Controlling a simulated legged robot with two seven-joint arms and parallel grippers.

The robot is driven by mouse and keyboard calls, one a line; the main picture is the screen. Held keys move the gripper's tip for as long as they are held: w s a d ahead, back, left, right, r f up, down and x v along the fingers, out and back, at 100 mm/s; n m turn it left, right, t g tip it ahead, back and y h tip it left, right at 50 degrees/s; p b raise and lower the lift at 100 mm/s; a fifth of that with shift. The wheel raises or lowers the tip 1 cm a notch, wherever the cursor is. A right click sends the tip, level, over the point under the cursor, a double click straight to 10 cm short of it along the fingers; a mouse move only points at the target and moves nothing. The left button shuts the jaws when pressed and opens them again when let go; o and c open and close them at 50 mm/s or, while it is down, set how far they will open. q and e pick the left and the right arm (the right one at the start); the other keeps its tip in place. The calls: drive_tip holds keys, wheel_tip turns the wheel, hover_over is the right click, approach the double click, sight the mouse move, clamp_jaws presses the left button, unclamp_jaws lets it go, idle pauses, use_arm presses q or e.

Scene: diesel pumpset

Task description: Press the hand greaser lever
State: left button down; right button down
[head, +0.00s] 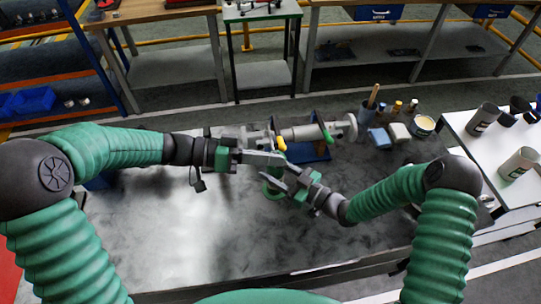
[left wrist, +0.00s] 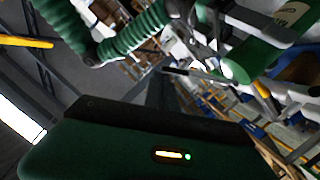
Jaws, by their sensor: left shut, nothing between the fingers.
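A grey pump assembly (head: 302,132) with a round flange at its right end stands on the far middle of the bench. A small yellow handle (head: 281,143) and a green handle (head: 327,134) stick out of it. I cannot tell which part is the hand greaser lever. My left gripper (head: 279,159) is shut and empty, just in front of and below the yellow handle; I cannot tell if they touch. My right gripper (head: 279,177) is close beside it, nearer to me; its opening is unclear.
A green ring (head: 273,190) lies behind my right gripper's fingers. A brush cup (head: 367,112), a blue block (head: 380,138) and small containers stand at the bench's back right. A white table (head: 470,135) with mugs is at right. The bench front (head: 200,245) is clear.

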use_arm(q)
drive_tip(key=shift+s+f, duration=0.1)
drive_tip(key=s+f+m, duration=0.2)
drive_tip(key=s+f, duration=0.1)
drive_tip(key=f, duration=0.6)
drive_tip(key=shift+s+d+f+t, duration=0.3)
drive_tip(key=shift+s+f+t, duration=0.1)
drive_tip(key=shift+f, duration=0.15)
drive_tip(key=shift+w, duration=0.1)
idle(0.3)
